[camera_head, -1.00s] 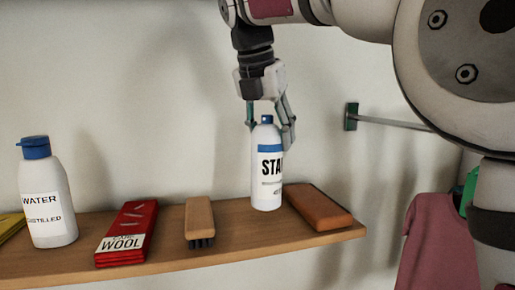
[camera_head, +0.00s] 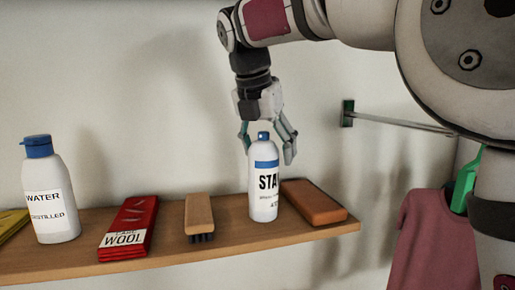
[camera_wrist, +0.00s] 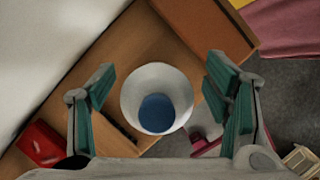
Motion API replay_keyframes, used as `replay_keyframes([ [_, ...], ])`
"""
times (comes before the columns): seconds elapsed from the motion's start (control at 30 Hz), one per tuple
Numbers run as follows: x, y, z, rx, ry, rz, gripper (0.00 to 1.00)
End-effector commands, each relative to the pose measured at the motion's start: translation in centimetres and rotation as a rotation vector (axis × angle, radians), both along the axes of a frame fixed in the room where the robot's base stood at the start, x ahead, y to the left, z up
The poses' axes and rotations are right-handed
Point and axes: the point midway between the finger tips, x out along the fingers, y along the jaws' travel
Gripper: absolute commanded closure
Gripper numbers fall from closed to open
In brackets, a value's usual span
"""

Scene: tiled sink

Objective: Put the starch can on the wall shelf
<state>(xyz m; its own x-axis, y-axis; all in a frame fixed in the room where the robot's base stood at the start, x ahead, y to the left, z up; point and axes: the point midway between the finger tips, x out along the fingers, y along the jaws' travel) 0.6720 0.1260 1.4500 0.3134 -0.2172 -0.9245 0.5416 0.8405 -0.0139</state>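The starch can (camera_head: 264,190) is white with a blue band and blue cap. It stands upright on the wooden wall shelf (camera_head: 110,262), between a brush and a brown block. My gripper (camera_head: 268,150) is above and around the top of the can, with its fingers spread apart. In the wrist view the can (camera_wrist: 158,97) is seen from above, between the two open fingers of my gripper (camera_wrist: 160,105), with gaps on both sides. The shelf also shows in the wrist view (camera_wrist: 140,45).
A wall rail (camera_head: 400,124) and a pink cloth (camera_head: 435,250) are at the right. The wall is close behind.

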Motion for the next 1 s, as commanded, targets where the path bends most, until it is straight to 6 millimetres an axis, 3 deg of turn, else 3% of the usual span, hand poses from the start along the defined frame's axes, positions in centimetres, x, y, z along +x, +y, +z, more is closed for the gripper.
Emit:
replay_keyframes([
  [0.27, 0.0, 0.2, 0.6, 0.001, -0.002, 0.002, 0.29],
  [0.6, -1.5, 1.2, 5.1, 0.001, -0.004, 0.002, 0.29],
  [1.0, -7.6, 5.4, 4.9, 0.001, 0.000, 0.006, 0.29],
])
